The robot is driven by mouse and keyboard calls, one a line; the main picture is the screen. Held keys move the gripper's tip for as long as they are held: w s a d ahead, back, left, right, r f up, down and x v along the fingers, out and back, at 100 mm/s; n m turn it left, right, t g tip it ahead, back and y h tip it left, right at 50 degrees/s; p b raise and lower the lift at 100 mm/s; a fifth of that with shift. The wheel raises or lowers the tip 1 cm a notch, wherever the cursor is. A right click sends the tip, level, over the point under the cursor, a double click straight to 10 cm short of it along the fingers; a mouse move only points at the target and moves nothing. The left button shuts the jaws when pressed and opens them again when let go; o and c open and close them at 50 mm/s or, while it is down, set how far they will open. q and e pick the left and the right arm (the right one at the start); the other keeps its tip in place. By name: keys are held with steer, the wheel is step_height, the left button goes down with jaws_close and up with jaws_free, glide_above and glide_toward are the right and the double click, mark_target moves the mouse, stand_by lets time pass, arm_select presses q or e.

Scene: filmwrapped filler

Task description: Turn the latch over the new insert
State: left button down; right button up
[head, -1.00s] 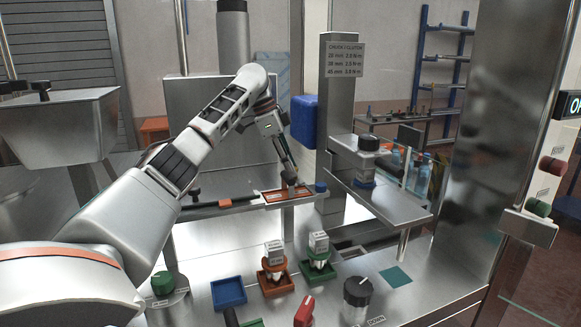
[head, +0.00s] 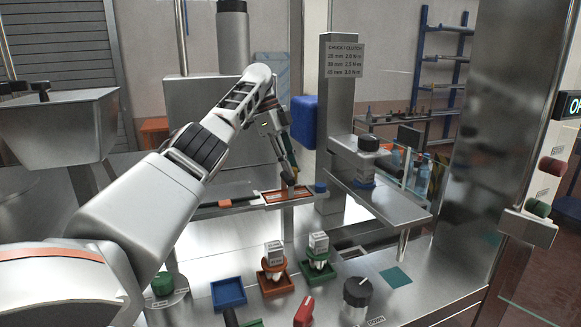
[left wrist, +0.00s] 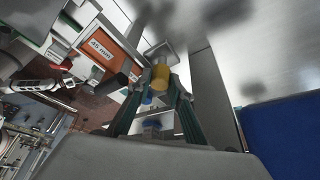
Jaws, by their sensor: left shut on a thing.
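My left gripper (head: 289,180) reaches down from the left to the right part of the orange insert plate (head: 272,197) on the raised metal ledge. In the left wrist view its fingers (left wrist: 161,84) close together at a small yellow piece, which seems to be part of the latch (left wrist: 160,74). The fingers are shut on it and hide much of it. The orange plate (left wrist: 108,58) there carries a "45 mm" label, with a dark knob between it and the fingers. How far the latch lies over the insert cannot be told. My right gripper is not in view.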

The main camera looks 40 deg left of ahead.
arm_select(q)
steer(key=c, duration=1.8)
jaws_free()
